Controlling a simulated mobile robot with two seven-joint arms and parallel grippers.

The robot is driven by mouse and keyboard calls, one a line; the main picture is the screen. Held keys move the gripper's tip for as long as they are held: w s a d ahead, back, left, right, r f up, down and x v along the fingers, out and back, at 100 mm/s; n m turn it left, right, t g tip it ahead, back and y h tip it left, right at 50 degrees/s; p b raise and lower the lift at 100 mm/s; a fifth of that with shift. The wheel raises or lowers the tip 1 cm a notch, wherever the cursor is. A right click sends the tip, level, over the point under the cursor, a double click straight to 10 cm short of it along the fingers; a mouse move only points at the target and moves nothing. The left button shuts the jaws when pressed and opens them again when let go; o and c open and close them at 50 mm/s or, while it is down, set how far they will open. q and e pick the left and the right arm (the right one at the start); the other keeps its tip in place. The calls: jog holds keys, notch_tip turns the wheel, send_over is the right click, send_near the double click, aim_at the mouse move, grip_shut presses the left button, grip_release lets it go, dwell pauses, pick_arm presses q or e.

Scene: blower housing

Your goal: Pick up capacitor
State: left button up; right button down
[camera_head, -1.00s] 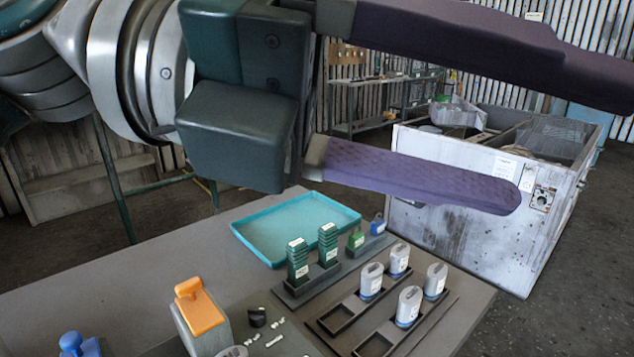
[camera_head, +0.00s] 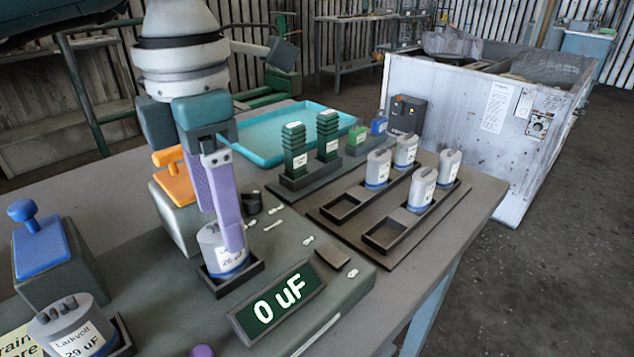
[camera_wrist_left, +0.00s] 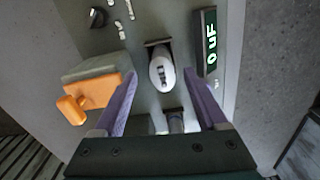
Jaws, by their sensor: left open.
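A silver capacitor (camera_head: 220,250) with a blue base and a label reading 26 uF stands upright in a dark holder on the grey tester (camera_head: 150,262). My left gripper (camera_head: 219,228) points down over it, open, one purple finger in front of it and partly hiding it. In the left wrist view the capacitor (camera_wrist_left: 162,73) shows between the two spread fingertips. Another capacitor (camera_head: 72,325) stands at the lower left. Several similar capacitors (camera_head: 422,188) stand in dark racks at right.
The tester's display (camera_head: 278,302) reads 0 uF. An orange-handled block (camera_head: 174,180) is close behind my left gripper, and a blue-handled block (camera_head: 40,248) is at left. A teal tray (camera_head: 262,140) and green ribbed parts (camera_head: 294,150) are farther back. A large grey bin (camera_head: 455,110) stands beyond the table.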

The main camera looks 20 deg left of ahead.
pick_arm(q)
jog(key=f, duration=0.3)
jog(key=shift+s+d+f, duration=0.1)
jog(key=shift+s+f, duration=0.1)
jog(key=shift+f, duration=0.15)
grip_shut()
